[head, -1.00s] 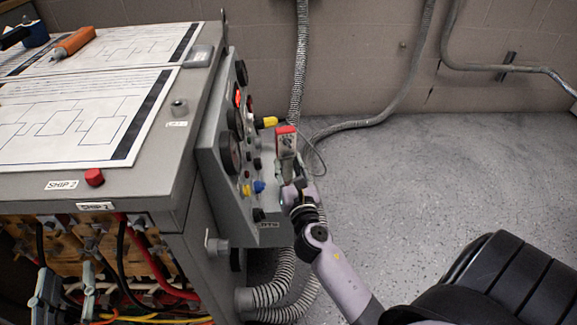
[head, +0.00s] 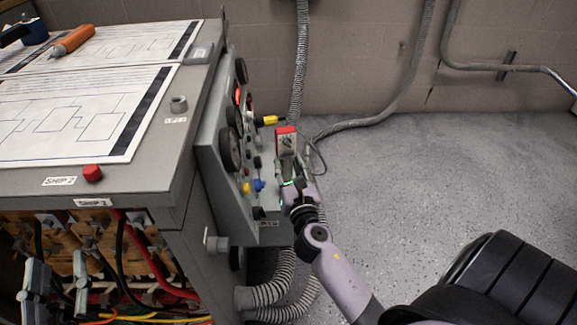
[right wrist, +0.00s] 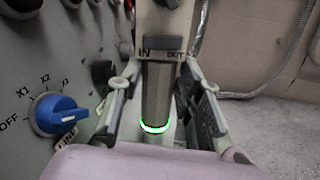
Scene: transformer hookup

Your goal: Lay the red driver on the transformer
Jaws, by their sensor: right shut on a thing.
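The red driver (head: 286,143) has a red top and a grey body. It stands roughly upright in my right gripper (head: 286,180), beside the control panel. In the right wrist view the fingers (right wrist: 160,95) close around its grey shaft (right wrist: 156,95), below a collar marked IN. The transformer is seemingly the grey cabinet (head: 166,150), with paper diagrams on its top. The right gripper is to the right of the cabinet, off its top. My left gripper (head: 58,275) shows at the lower left, its two grey fingers apart with nothing seen between, in front of the cabinet's wiring.
An orange driver (head: 73,42) lies at the back of the top. A red knob (head: 92,172) and a grey post (head: 178,104) stand on the top near its edges. The panel (head: 215,185) has dials and a blue knob (right wrist: 58,115) near the right gripper.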

